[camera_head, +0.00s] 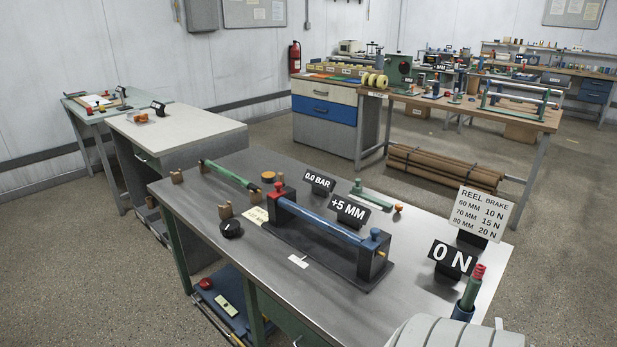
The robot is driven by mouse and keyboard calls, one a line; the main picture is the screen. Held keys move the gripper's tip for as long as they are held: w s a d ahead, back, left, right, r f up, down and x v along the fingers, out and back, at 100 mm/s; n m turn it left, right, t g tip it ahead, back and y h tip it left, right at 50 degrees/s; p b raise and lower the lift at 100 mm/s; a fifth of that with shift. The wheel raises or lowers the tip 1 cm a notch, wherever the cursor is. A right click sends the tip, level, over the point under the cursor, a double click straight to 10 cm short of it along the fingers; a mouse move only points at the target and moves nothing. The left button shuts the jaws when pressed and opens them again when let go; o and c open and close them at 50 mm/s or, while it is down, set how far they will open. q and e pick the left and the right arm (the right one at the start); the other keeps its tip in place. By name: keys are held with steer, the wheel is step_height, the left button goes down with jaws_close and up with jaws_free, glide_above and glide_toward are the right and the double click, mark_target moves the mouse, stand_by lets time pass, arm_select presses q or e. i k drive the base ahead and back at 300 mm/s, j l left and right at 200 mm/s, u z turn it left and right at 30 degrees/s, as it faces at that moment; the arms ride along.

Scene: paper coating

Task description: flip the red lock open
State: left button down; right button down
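A blue roller (322,221) lies across a dark stand (371,264) on the grey metal workbench. At its left end a small red piece (279,188), which looks like the red lock, sits on top of the left end block. A blue knob (375,234) tops the right end block. The red piece is too small to tell whether it is shut or flipped open. Neither of my grippers shows in the head view.
A "+5 MM" sign (350,211) and a "0.0 BAR" sign (318,182) stand behind the roller. A black knob (231,229) is left of the stand. A "0 N" sign (452,259), a red-topped green post (471,290) and a white ridged shape (455,333) occupy the near right.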

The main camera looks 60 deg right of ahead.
mark_target(276, 194)
steer(key=i+l+z, duration=0.1)
steer(key=i+z, duration=0.2)
steer(key=z, duration=0.15)
steer(key=i+z, duration=0.3)
steer(key=z, duration=0.2)
steer(key=i+z, duration=0.3)
steer(key=z, duration=0.15)
steer(key=i+j+z, duration=0.25)
steer(key=z, duration=0.25)
steer(key=i+j+z, duration=0.1)
steer(key=i+z, duration=0.25)
steer(key=i+j+z, duration=0.2)
steer(key=z, duration=0.15)
